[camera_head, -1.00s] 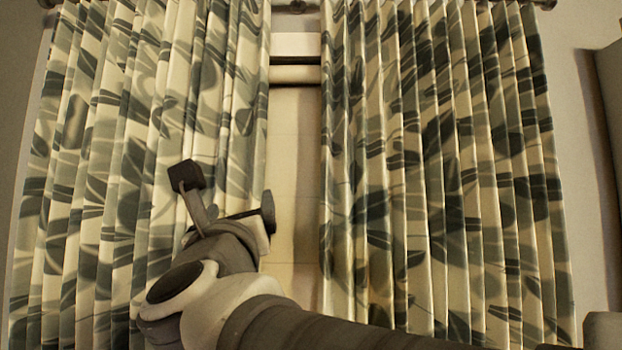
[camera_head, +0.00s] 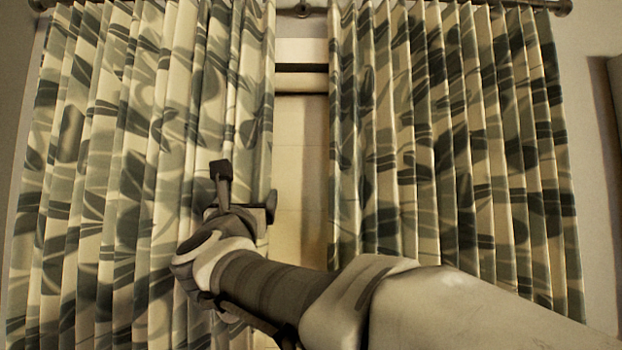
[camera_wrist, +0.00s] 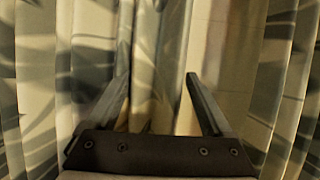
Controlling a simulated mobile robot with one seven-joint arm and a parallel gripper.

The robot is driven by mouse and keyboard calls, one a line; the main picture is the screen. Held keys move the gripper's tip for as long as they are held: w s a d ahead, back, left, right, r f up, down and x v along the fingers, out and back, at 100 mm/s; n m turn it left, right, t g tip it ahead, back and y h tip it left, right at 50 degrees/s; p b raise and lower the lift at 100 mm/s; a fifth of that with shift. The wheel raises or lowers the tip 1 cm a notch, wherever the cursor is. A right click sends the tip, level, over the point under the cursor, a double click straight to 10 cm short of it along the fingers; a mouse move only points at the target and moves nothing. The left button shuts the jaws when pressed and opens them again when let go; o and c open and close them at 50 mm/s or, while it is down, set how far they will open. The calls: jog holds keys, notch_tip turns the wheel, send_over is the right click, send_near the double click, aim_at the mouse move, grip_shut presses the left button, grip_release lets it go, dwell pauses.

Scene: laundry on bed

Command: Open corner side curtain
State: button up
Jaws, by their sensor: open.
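Two leaf-patterned curtains in cream and grey-green hang from one rod. The left curtain (camera_head: 120,150) and the right curtain (camera_head: 450,160) are parted by a narrow gap (camera_head: 302,150). My gripper (camera_head: 245,188) is in front of the left curtain's inner edge, beside the gap. In the wrist view my gripper (camera_wrist: 158,78) is open, its two fingers spread. Pale folds of the left curtain (camera_wrist: 172,60) show between and beyond the fingers. I cannot tell whether the fingers touch the cloth. My forearm hides the lower part of the gap and of the right curtain.
The curtain rod (camera_head: 300,10) runs along the top. A pale panel with a dark horizontal bar (camera_head: 302,68) shows behind the gap. Bare wall (camera_head: 590,150) lies right of the right curtain, with a dark object edge (camera_head: 614,85) at the far right.

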jog(key=p+x, duration=0.1)
jog(key=x, duration=0.4)
jog(key=shift+w+p, duration=0.15)
jog(key=shift+p, duration=0.15)
grip_shut()
